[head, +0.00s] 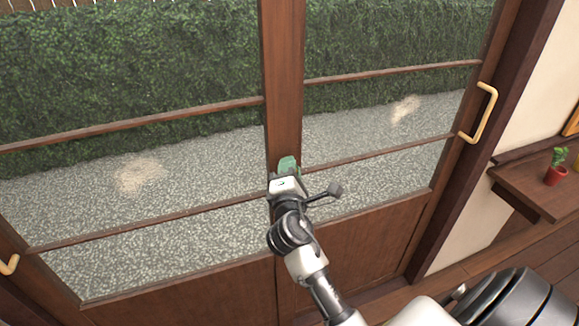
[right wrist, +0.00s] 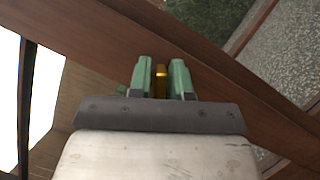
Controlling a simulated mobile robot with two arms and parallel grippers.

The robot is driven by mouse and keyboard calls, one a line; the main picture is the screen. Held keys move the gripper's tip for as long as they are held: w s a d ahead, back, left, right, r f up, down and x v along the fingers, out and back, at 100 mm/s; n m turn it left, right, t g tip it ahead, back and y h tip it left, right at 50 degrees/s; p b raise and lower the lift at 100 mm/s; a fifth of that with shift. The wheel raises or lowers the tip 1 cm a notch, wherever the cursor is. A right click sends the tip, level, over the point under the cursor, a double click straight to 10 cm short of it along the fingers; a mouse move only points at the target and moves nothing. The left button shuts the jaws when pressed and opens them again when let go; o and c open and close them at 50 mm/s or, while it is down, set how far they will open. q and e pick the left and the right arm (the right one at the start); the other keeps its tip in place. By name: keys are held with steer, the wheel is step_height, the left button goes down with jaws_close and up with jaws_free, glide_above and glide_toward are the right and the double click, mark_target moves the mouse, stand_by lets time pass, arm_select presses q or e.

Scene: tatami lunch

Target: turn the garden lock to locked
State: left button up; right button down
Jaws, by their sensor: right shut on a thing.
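My right gripper (head: 288,165) reaches the middle wooden post of the glazed doors (head: 284,90) in the head view. In the right wrist view, the green fingers of my right gripper (right wrist: 161,78) are closed around a small brass-coloured lock piece (right wrist: 160,82) on the dark wood. The gripper and wrist hide most of the lock in the head view, so whether it is turned to locked cannot be told. My left gripper is not in view.
A brass handle (head: 483,112) is on the right door and another handle (head: 9,265) is at the left edge. A shelf (head: 535,190) with a small potted plant (head: 556,168) stands at the right. Gravel and a hedge (head: 130,60) lie behind the glass.

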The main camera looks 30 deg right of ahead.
steer(key=m+g+p, duration=0.1)
steer(key=m+p, duration=0.1)
steer(key=m, duration=0.2)
steer(key=shift+m+g, duration=0.4)
steer(key=shift+f, duration=0.1)
steer(key=c, duration=1.1)
jaws_free()
steer(key=shift+y, duration=0.3)
